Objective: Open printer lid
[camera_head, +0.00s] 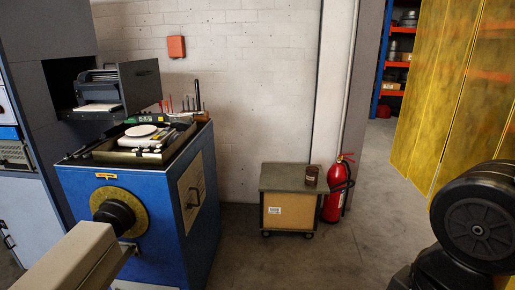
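A small dark grey printer (97,78) sits on a pulled-out shelf in an opening of the tall grey cabinet at the upper left. A pale sheet (98,107) lies at its front. I cannot tell from here whether its lid is open or shut. The shelf's dark panel (141,84) stands to the right of the printer. My gripper is not in view. A rounded black part at the lower right looks like a part of my arm, but its gripper end does not show.
A blue machine (190,225) with a tool-filled tray (90,155) on top stands below the printer. A beige beam (75,262) crosses the lower left. A small cart (289,182) and a red extinguisher (336,190) stand by the wall. The middle floor is clear.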

